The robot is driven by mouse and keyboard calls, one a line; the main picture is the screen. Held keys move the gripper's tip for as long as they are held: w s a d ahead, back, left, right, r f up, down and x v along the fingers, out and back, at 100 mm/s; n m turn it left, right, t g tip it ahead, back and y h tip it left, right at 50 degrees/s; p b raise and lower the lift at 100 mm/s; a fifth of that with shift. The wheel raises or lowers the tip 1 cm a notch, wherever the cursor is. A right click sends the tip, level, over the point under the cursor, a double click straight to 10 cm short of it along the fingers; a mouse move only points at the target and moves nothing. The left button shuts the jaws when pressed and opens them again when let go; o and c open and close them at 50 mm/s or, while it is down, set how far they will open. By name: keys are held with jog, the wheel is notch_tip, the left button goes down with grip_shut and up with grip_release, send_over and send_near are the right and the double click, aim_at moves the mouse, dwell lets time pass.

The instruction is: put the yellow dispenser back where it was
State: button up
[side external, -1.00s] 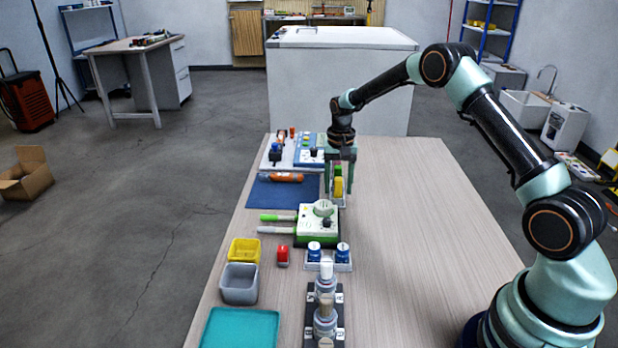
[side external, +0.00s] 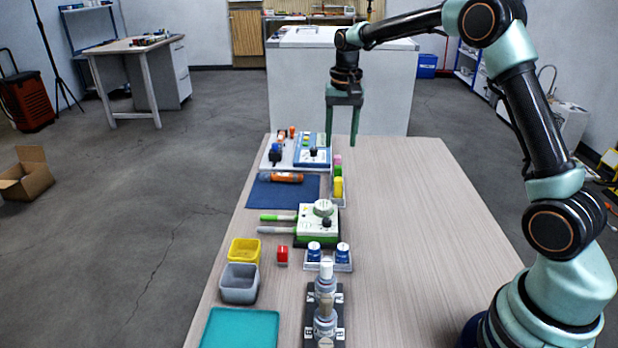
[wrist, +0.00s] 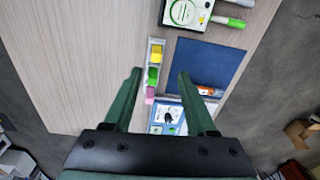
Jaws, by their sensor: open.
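The yellow dispenser (side external: 338,188) stands in the near end of a narrow white rack (side external: 345,202), just right of the blue mat. A green one (side external: 338,171) and a pink one (side external: 338,159) stand in line behind it. In the wrist view the yellow dispenser (wrist: 155,54) is in the same rack (wrist: 157,41), with the green one (wrist: 152,74) and pink one (wrist: 150,94) beside it. My gripper (side external: 341,142) is open and empty, pointing down well above the far part of the table. Its two green fingers also show in the wrist view (wrist: 158,74).
A blue mat (side external: 280,193) holds an orange cylinder (side external: 281,177). A blue-fronted device (side external: 312,155) stands behind it. The table's right side (side external: 420,230) is clear.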

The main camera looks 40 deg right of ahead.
jog(key=s+a+r+n+t, duration=0.2)
jog(key=s+a+r+n, duration=0.2)
jog(key=s+a+r, duration=0.35)
jog(key=s+a+f+n+t, duration=0.1)
jog(key=s+a+n+t, duration=0.2)
jog(key=s, duration=1)
jog(key=shift+s+n, duration=0.4)
jog(key=shift+n, duration=0.1)
jog(key=shift+a, duration=0.1)
